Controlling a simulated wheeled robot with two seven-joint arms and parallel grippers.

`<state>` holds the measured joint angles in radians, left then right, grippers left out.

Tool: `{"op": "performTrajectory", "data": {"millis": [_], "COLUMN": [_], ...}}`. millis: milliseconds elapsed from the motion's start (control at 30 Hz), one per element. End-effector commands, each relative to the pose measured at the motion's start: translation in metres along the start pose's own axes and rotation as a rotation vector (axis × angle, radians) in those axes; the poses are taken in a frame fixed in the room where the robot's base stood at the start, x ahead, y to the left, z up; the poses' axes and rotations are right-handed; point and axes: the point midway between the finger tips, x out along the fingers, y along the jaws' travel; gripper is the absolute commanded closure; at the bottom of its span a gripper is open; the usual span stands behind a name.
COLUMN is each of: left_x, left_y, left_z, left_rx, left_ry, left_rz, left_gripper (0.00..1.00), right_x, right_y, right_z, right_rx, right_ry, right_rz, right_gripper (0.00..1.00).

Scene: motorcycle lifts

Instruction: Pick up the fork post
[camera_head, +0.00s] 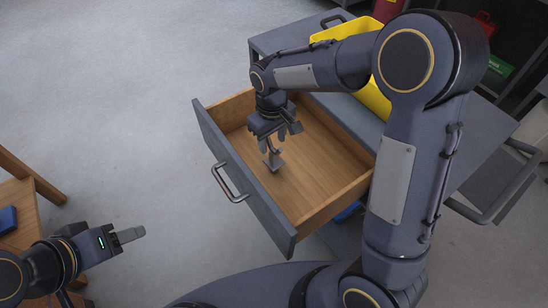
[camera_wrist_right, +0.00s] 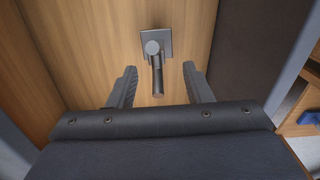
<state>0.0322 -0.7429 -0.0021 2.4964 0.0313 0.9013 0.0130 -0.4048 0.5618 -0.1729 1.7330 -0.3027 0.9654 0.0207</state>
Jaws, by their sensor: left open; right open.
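The fork post (camera_head: 273,158) is a small grey metal piece with a square plate and a short round post. It is in the open wooden drawer (camera_head: 318,180). In the right wrist view the fork post (camera_wrist_right: 156,62) shows at the upper middle, with its post pointing down the picture between my fingers. My right gripper (camera_head: 277,137) is over the drawer, right above the fork post. In the wrist view its fingers (camera_wrist_right: 160,82) are apart on either side, with gaps to the post. My left gripper (camera_head: 138,234) is at the lower left, away from the drawer and empty.
The drawer's grey front with a metal handle (camera_head: 229,183) faces the lower left. A yellow bin (camera_head: 372,95) stands on the grey cart top. A wooden table (camera_head: 22,215) with a blue object is at the left. The floor between is clear.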

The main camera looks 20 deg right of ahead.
Motion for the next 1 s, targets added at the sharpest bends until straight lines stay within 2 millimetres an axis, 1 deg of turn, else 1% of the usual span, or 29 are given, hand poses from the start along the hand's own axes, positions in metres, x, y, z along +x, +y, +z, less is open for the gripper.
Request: {"op": "performTrajectory", "data": {"millis": [200,300,433,633,900,967,1000], "left_x": [0.003,0.004,0.004,0.004,0.004,0.004,0.004], "left_y": [-0.001,-0.002,-0.002,-0.002,-0.002,-0.002,-0.002], "left_z": [0.001,0.002,0.002,0.002,0.002,0.002,0.002], "left_rx": [0.0,0.0,0.0,0.0,0.0,0.0,0.0], "left_ry": [0.0,0.0,0.0,0.0,0.0,0.0,0.0], "left_rz": [0.0,0.0,0.0,0.0,0.0,0.0,0.0], "left_gripper": [0.5,0.5,0.5,0.5,0.5,0.5,0.5], "right_x": [0.033,0.045,0.051,0.051,0.051,0.051,0.051], "right_y": [0.005,0.005,0.005,0.005,0.005,0.005,0.005], "right_z": [0.002,0.001,0.001,0.001,0.001,0.001,0.001], "right_rx": [0.001,0.0,0.001,0.001,0.001,0.001,0.001], "right_ry": [-0.005,-0.003,0.0,0.001,0.001,0.001,0.001], "right_rz": [-0.001,0.0,0.0,0.0,0.0,0.0,0.0], "right_gripper": [0.55,0.55,0.55,0.55,0.9,0.98,1.0]}}
